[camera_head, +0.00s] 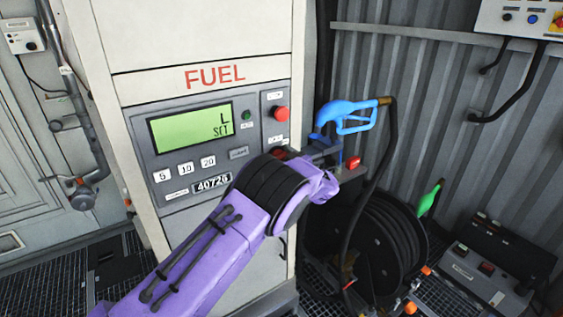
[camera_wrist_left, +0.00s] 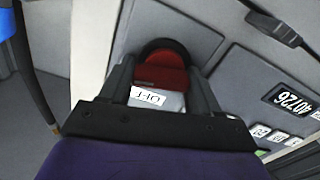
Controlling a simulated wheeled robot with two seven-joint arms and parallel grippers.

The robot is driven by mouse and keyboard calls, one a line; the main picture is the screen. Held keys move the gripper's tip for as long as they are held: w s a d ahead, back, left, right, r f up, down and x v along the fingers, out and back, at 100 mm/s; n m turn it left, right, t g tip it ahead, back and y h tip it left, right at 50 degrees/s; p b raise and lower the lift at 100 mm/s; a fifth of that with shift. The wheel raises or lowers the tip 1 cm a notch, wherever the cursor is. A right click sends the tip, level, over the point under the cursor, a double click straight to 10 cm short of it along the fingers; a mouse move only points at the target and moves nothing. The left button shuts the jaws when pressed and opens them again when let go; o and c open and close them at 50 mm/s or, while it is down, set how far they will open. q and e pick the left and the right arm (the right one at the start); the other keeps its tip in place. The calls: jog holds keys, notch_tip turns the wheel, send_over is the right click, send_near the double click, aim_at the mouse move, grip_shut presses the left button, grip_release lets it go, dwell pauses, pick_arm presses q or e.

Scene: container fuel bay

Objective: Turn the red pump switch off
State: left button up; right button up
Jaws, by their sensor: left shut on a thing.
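The fuel pump's grey panel (camera_head: 180,140) carries a green display reading "L SET". My left gripper (camera_head: 300,152) reaches the panel's lower right corner from the right. In the left wrist view, the red pump switch (camera_wrist_left: 162,68) with a dark round surround sits between the fingers of my left gripper (camera_wrist_left: 160,80), which are shut on it. A white label (camera_wrist_left: 148,97) shows beside the switch, upside down. In the head view the switch is mostly hidden by my gripper and wrist. My right gripper is not in view.
A red round button (camera_head: 281,113) is just above my gripper. A blue fuel nozzle (camera_head: 345,115) with a black hose hangs close to the right. A hose reel (camera_head: 385,245) stands below it. A grey control box (camera_head: 480,270) sits at the lower right.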

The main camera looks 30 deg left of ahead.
pick_arm(q)
jog(key=n+b, duration=0.4)
jog(key=b, duration=0.1)
jog(key=n+b, duration=0.4)
jog(key=b, duration=0.1)
jog(key=n+b, duration=0.5)
jog(key=shift+s+a+f, duration=0.15)
jog(key=shift+s+f, duration=0.05)
jog(key=shift+s, duration=0.1)
jog(key=shift+r+n+b, duration=0.15)
jog(key=shift+n+b, duration=0.85)
jog(key=shift+b, duration=0.1)
jog(key=shift+r+n, duration=0.15)
jog(key=shift+n, duration=0.15)
jog(key=o, duration=1)
jog(key=shift+c, duration=0.2)
